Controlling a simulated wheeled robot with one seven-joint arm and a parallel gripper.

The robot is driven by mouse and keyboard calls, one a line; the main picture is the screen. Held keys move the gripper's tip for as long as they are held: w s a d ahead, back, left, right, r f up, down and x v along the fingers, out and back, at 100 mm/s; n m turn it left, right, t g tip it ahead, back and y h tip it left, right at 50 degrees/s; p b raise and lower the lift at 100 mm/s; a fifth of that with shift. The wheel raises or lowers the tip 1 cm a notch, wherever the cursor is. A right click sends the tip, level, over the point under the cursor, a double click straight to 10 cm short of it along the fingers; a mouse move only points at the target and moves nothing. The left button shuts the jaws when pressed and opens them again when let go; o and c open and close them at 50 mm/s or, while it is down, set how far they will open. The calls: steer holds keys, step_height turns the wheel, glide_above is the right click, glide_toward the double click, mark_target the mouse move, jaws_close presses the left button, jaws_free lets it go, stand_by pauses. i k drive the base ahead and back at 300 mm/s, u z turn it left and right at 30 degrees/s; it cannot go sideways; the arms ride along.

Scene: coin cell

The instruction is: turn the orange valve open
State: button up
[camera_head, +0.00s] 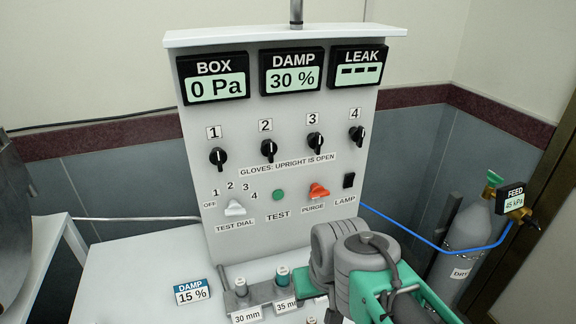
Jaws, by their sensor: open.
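The orange valve (318,191) is a small knob on the white panel (225,125), right of the green TEST button and above the PURGE label. Its handle looks to lie roughly sideways, though it is small in the picture. The whole knob shows, and nothing touches it. My grey and green arm shows at the lower right, in front of the panel and below the valve.
Black knobs numbered 1 to 4 (269,150) line the panel above the valve. A white TEST DIAL knob (235,208) is at left, a black LAMP switch (349,180) at right. Small capped cylinders (283,276) stand below. A grey DRY gas bottle (466,245) with a blue hose stands right.

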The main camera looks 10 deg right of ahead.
mark_target(318, 191)
steer(key=k, duration=1.05)
steer(key=u, duration=0.8)
steer(key=i, duration=0.65)
steer(key=u, duration=0.4)
